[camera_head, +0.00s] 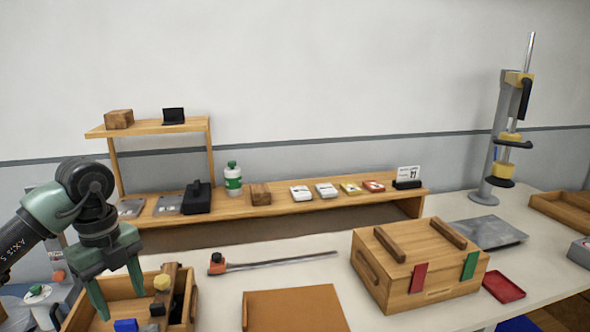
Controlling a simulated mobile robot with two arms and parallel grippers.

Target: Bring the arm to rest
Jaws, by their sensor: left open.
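My left arm (30,235) comes in from the left edge. My left gripper (118,291) points down with its two green fingers apart, over the wooden tray (191,312) at the lower left. Nothing shows between its fingers. The gripper hides part of the tray, and I cannot tell whether the fingertips touch anything there. My right gripper is not in view.
A wooden box (415,262) with red and green tabs stands right of centre. A long bar tool (280,262) and a brown board (295,310) lie on the table. A shelf (290,209) runs along the back, with a tall press stand (500,130) at right.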

